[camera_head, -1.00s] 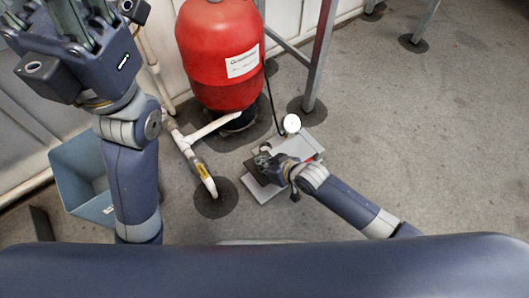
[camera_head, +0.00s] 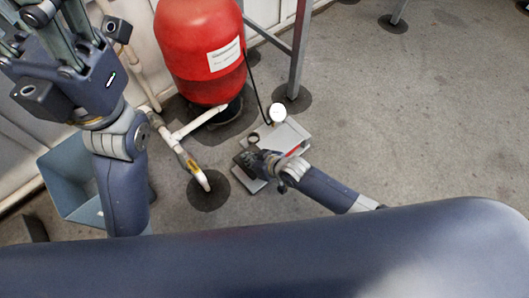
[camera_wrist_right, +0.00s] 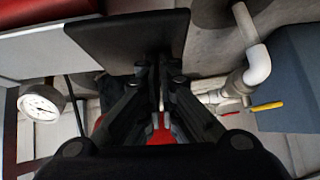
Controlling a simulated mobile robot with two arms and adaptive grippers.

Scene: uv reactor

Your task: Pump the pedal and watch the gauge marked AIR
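A grey foot pump (camera_head: 287,133) lies on the floor, with a dark pedal plate (camera_wrist_right: 120,38) large in the right wrist view. A round white gauge (camera_head: 277,112) stands at the pump's far end; its dial (camera_wrist_right: 42,105) faces the right wrist camera, too small to read and with no legible AIR mark. My right gripper (camera_head: 251,158) is at the pedal, its fingers (camera_wrist_right: 161,72) close together and overlapping the plate in view. Contact is hard to judge. My left gripper (camera_head: 62,28) is raised at the upper left, away from the pump, its fingertips partly cut off.
A red tank (camera_head: 200,55) stands behind the pump, with white pipes (camera_head: 182,150) at its left. A grey metal frame leg (camera_head: 299,55) rises behind the pump. A blue bin (camera_head: 68,182) is at the left.

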